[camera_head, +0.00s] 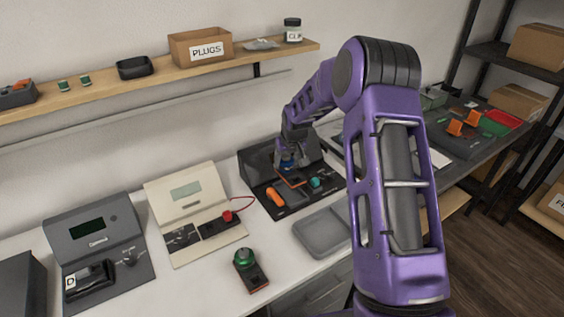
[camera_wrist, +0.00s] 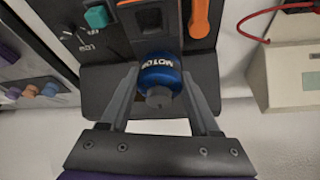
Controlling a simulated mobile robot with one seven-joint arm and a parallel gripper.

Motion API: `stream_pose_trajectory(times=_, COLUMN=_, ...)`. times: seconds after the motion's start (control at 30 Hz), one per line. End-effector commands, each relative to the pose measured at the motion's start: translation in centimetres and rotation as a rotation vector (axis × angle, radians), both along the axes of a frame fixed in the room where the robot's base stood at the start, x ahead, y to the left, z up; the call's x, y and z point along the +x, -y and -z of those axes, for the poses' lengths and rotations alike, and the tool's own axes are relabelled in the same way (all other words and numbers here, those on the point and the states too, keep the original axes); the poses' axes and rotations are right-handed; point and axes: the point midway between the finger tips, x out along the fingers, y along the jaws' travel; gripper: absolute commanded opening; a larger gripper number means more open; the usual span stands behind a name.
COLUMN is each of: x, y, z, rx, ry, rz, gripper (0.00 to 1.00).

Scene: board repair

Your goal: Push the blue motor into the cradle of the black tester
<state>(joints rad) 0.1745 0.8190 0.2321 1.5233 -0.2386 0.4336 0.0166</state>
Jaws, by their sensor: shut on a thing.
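The blue motor (camera_wrist: 160,72), lettered MOTOR, sits between the fingers of my gripper (camera_wrist: 160,80) in the wrist view. My gripper is shut on it. In the head view, my gripper (camera_head: 289,158) is over the black tester (camera_head: 262,163), and the motor mostly hides behind it. The tester also shows in the wrist view (camera_wrist: 105,78), with an orange lever (camera_wrist: 199,18) and a teal knob (camera_wrist: 97,16). A dark recessed block, perhaps the cradle (camera_wrist: 155,28), lies just beyond the motor. I cannot tell whether the motor touches it or is seated.
A cream tester (camera_head: 186,192) with a red plug and cable stands left of the black tester. A grey tester (camera_head: 95,236) is farther left. A grey tray (camera_head: 322,236) and a green-topped device (camera_head: 246,268) lie in front. A shelf (camera_head: 105,83) runs above.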

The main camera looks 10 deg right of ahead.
Motion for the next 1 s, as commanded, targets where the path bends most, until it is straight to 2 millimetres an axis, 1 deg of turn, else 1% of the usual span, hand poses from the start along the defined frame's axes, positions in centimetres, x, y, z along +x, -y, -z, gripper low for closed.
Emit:
stream_pose_trajectory(times=0.1, x=0.2, y=0.2, z=0.0, rx=0.000, ry=0.003, rz=0.002, gripper=0.05)
stream_pose_trajectory(times=0.27, x=0.2, y=0.2, z=0.6, rx=-0.001, ry=0.002, rz=0.003, gripper=0.05)
stream_pose_trajectory(times=0.47, x=0.2, y=0.2, z=2.1, rx=0.000, ry=0.001, rz=0.001, gripper=0.05)
stream_pose_trajectory(times=0.73, x=0.2, y=0.2, z=4.6, rx=0.000, ry=0.003, rz=0.002, gripper=0.05)
stream_pose_trajectory(times=0.87, x=0.2, y=0.2, z=5.2, rx=-0.001, ry=0.003, rz=0.002, gripper=0.05)
stream_pose_trajectory(times=1.0, x=0.2, y=0.2, z=5.3, rx=-0.001, ry=0.003, rz=0.002, gripper=0.05)
